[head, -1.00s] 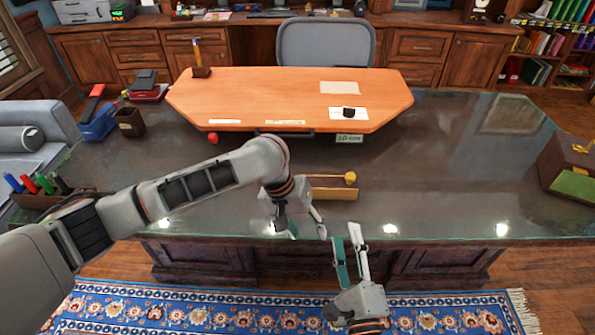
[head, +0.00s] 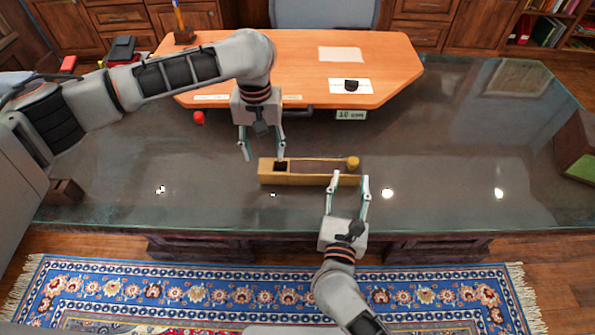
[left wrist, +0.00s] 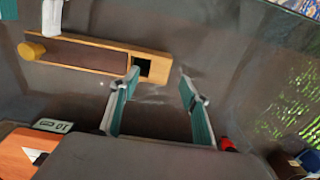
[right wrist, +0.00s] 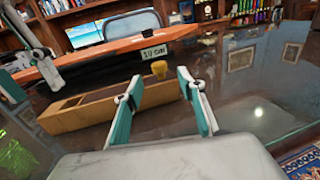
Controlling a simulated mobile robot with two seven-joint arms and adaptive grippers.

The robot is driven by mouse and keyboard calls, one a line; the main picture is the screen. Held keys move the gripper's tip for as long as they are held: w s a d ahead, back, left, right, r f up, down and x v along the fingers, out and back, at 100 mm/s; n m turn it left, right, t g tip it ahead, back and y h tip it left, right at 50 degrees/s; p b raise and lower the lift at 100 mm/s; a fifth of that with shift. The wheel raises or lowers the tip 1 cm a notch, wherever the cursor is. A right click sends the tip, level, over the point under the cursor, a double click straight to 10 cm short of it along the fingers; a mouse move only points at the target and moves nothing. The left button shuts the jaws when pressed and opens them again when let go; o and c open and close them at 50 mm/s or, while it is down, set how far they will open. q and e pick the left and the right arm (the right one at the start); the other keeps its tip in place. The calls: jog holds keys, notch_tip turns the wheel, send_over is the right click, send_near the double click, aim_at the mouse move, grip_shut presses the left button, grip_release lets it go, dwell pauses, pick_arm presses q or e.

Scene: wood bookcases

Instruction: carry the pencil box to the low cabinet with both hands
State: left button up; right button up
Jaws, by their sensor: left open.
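The pencil box (head: 305,180) is a long, narrow wooden box lying on the glass-topped desk, with a dark open compartment at its left end and a round yellow knob at its right end. It also shows in the left wrist view (left wrist: 152,56) and right wrist view (right wrist: 75,118). My left gripper (head: 264,158) is open and empty, just behind the box's left end. My right gripper (head: 350,177) is open, its fingers at the box's right end; I cannot tell whether they touch it. Wooden cabinets (head: 418,35) stand at the back; which is the low cabinet is unclear.
An orange-brown desktop panel (head: 300,60) lies behind the box, with a "10 cm" label (head: 351,115) at its front. A red object (head: 199,117) is at left, a dark box (head: 577,145) at far right. The desk right of the pencil box is largely clear.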

aim_at(266, 166)
pick_arm(q)
notch_tip(266, 166, down, 7)
jog(key=shift+r, duration=0.1)
pick_arm(e)
jog(key=x, duration=0.6)
jog(key=shift+w, duration=0.35)
pick_arm(q)
grip_shut()
pick_arm(e)
grip_shut()
